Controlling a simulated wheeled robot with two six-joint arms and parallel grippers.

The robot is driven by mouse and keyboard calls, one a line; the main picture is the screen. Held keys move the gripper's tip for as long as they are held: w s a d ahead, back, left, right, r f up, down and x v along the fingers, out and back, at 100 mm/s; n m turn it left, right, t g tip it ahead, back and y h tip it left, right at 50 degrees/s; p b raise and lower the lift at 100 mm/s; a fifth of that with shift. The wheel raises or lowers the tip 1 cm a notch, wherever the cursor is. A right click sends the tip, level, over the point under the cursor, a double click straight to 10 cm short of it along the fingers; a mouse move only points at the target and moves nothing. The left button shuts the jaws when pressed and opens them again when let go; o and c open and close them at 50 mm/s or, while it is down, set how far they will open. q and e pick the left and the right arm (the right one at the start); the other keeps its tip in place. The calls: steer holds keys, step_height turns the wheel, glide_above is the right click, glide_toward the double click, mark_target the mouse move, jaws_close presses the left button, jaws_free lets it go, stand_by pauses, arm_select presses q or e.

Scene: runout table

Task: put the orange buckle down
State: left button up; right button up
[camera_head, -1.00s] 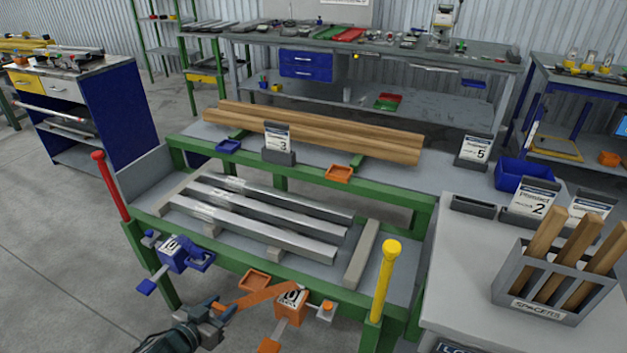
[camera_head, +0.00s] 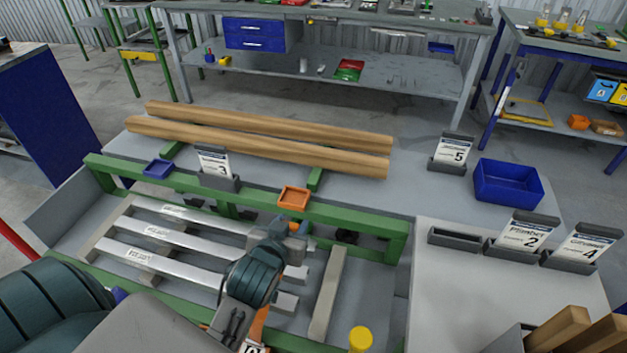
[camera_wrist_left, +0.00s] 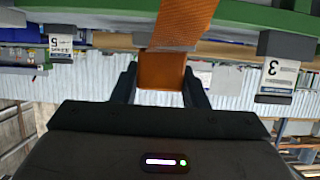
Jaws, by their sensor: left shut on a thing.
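My left gripper (camera_head: 292,236) is shut on the orange buckle (camera_wrist_left: 160,72), which sits between its two fingers in the left wrist view. The orange strap (camera_wrist_left: 184,22) runs from the buckle to the top edge of that view. In the head view my left arm hides most of the strap and the buckle; a piece of the strap (camera_head: 262,322) shows near the bottom edge. The gripper is over the green-framed table, just on the near side of a small orange tray (camera_head: 294,197). The right gripper is not in view.
Steel bars (camera_head: 168,236) lie under and left of my arm. Timber beams (camera_head: 260,140) lie behind the green rail (camera_head: 350,232). A small blue tray (camera_head: 159,168) and sign 3 (camera_head: 214,162) stand at left. A yellow-topped post (camera_head: 360,338) stands at the near right.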

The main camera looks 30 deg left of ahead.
arm_select(q)
steer(key=w+a+p, duration=0.1)
steer(key=w+a, duration=0.1)
steer(key=w, duration=0.2)
steer(key=w+a+p, duration=0.1)
steer(key=w+a, duration=0.2)
steer(key=w, duration=0.2)
steer(key=w+a+p, duration=0.1)
steer(key=w+a, duration=0.1)
steer(key=w, duration=0.2)
steer(key=shift+w+a+f+p, duration=0.15)
steer(key=shift+a+f+p, duration=0.15)
steer(key=shift+w+a+f, duration=0.1)
steer(key=shift+w, duration=0.1)
steer(key=shift+f, duration=0.4)
step_height(320, 180, down, 2)
steer(key=shift+f+p, duration=0.1)
steer(key=shift+p, duration=0.4)
steer(key=shift+f, duration=0.25)
steer(key=shift+f, duration=0.2)
steer(key=o, duration=1.1)
steer(key=shift+c, duration=0.2)
steer(key=shift+r, duration=0.1)
